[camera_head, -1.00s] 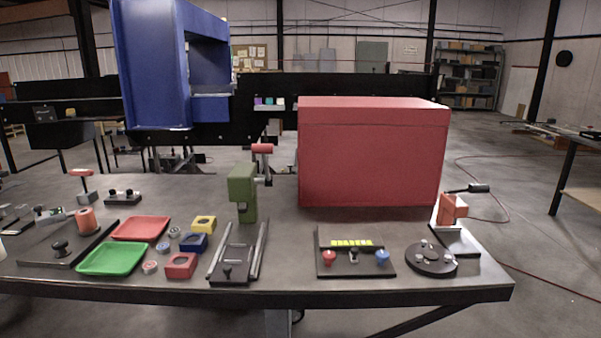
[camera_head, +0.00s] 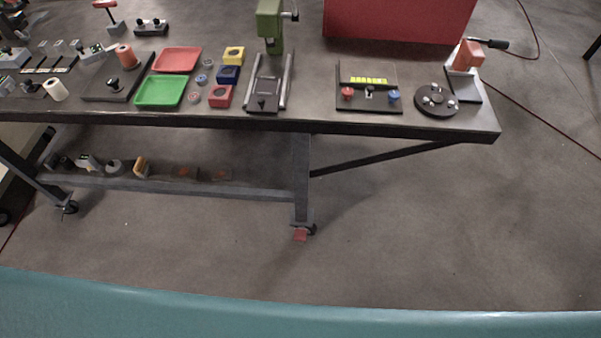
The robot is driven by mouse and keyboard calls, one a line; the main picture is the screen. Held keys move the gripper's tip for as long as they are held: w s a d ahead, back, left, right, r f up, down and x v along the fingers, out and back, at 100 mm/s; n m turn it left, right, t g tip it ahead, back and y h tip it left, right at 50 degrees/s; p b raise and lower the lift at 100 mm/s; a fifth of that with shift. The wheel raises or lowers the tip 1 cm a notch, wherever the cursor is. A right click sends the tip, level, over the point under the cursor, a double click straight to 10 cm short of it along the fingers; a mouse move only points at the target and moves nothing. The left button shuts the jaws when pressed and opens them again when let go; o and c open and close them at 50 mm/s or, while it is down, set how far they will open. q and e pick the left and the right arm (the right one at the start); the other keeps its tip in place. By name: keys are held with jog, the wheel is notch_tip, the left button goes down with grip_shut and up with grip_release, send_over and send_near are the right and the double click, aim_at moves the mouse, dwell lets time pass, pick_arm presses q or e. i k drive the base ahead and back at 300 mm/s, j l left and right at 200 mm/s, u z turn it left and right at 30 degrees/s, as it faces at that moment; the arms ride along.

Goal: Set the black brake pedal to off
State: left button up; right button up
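No part is clearly a black brake pedal. A small red pedal-like tab (camera_head: 300,235) sits at the foot of the table's front leg, beside a dark caster (camera_head: 311,229). Another dark caster (camera_head: 68,208) is under the left leg; a pedal on it is too small to make out. Several small dark and tan items stand on the low shelf, including a dark round one (camera_head: 113,166), and cannot be named for sure. Neither of my grippers is in view.
The grey workbench (camera_head: 320,125) carries a red tray (camera_head: 177,60), a green tray (camera_head: 160,92), a green press (camera_head: 270,22) and a black button panel (camera_head: 368,103). A low shelf bar (camera_head: 200,190) runs beneath. The concrete floor (camera_head: 430,230) in front is clear.

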aim_at(58, 213)
jog(key=k+j, duration=0.25)
jog(key=k, duration=0.15)
jog(key=u, duration=2)
